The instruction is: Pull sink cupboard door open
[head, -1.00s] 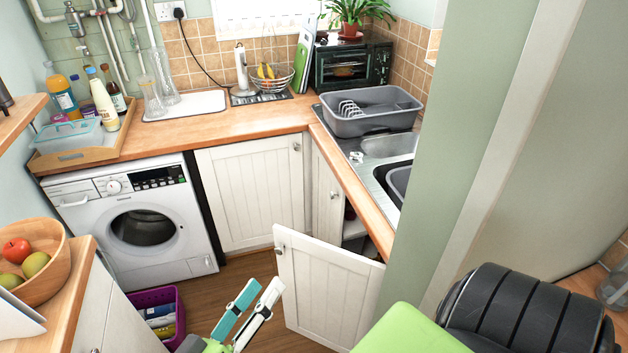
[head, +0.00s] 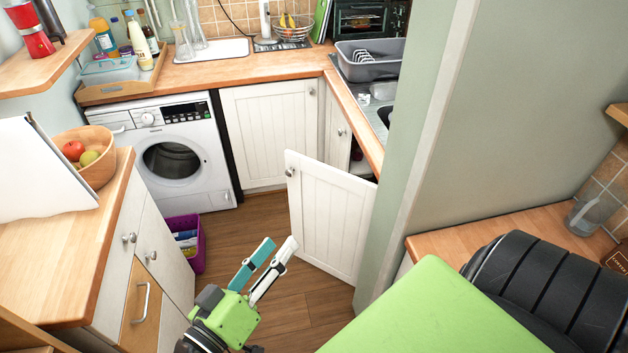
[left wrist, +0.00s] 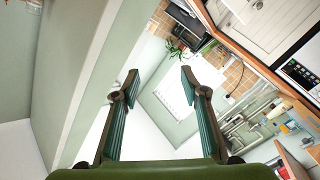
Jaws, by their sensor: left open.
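The white sink cupboard door (head: 331,217) stands swung out from the sink unit on the right, with a dark gap into the cupboard behind its top edge. Its round knob (head: 290,172) is near the top left corner. My left gripper (head: 277,253) is open and empty, low in the middle of the head view, just left of the door's free edge as seen there. I cannot tell whether it touches the door. The left wrist view shows both fingers (left wrist: 158,80) apart with nothing between them. My right gripper does not show.
A pale green wall end (head: 415,150) stands close to the door's right. A washing machine (head: 172,152) is at the back left, with a purple basket (head: 185,240) on the floor. A wooden-topped counter (head: 75,250) lies on the left. The wooden floor (head: 255,215) between is clear.

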